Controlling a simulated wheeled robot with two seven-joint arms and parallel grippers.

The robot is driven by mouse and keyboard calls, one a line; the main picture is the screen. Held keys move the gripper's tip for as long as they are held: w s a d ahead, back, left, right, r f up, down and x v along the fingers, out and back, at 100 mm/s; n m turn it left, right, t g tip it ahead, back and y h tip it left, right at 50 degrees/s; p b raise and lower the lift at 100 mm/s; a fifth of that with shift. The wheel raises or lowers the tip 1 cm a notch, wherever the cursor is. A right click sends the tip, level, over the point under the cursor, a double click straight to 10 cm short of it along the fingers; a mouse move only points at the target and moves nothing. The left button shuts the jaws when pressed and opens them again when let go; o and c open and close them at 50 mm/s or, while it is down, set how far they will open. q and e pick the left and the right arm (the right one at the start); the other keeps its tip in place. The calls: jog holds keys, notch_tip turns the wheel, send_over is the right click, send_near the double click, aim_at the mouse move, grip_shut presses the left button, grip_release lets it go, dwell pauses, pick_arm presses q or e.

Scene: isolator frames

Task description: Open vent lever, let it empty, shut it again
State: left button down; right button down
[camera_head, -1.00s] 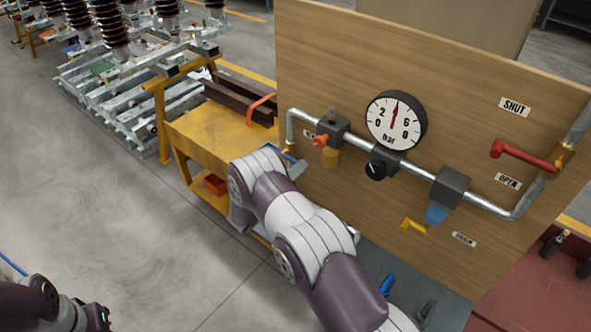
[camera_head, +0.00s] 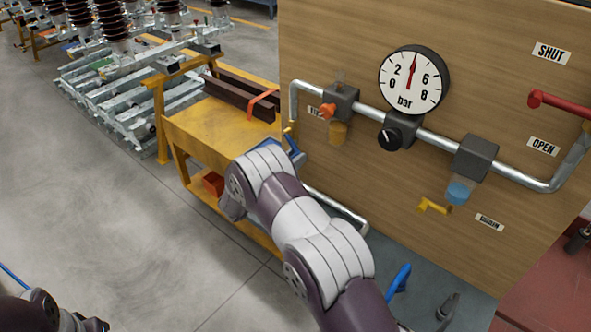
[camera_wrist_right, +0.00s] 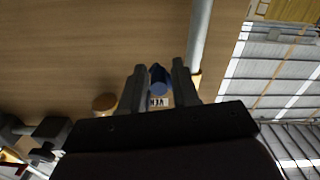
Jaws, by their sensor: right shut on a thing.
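The vent lever (camera_head: 293,146) is a blue lever at the left end of the panel's pipe, below a yellow fitting. My right gripper (camera_head: 290,158) is at it, largely hidden behind my arm. In the wrist view the right gripper (camera_wrist_right: 158,78) has its two fingers closed around the blue lever (camera_wrist_right: 159,77), seen nearly end-on, with a partly covered label behind. The pressure gauge (camera_head: 428,82) has its red needle pointing nearly straight up, between 2 and 6 bar. My left gripper (camera_head: 92,323) is partly in view at the bottom left; its jaws are unclear.
The wooden panel (camera_head: 390,195) also carries a red lever (camera_head: 562,104) between SHUT and OPEN labels, an orange knob (camera_head: 328,110), a black knob (camera_head: 389,138) and a yellow drain tap (camera_head: 432,206). A yellow bench (camera_head: 215,133) stands left of it. The floor at left is clear.

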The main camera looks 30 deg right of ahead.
jog(key=w+m+b, duration=0.1)
jog(key=m+b, duration=0.2)
jog(key=b, duration=0.1)
jog(key=w+a+m+b, duration=0.1)
jog(key=w+m+b, duration=0.1)
jog(key=m+b, duration=0.1)
jog(key=w+f+m+b, duration=0.1)
jog(key=m+b, duration=0.2)
jog(key=b, duration=0.1)
jog(key=shift+w+a+f+b, duration=0.1)
jog(key=shift+w+a+b, duration=0.15)
jog(key=shift+a+b, duration=0.1)
jog(key=c, duration=1.2)
grip_release()
jog(key=shift+o, duration=0.7)
jog(key=shift+s, duration=0.2)
jog(key=shift+f, duration=0.1)
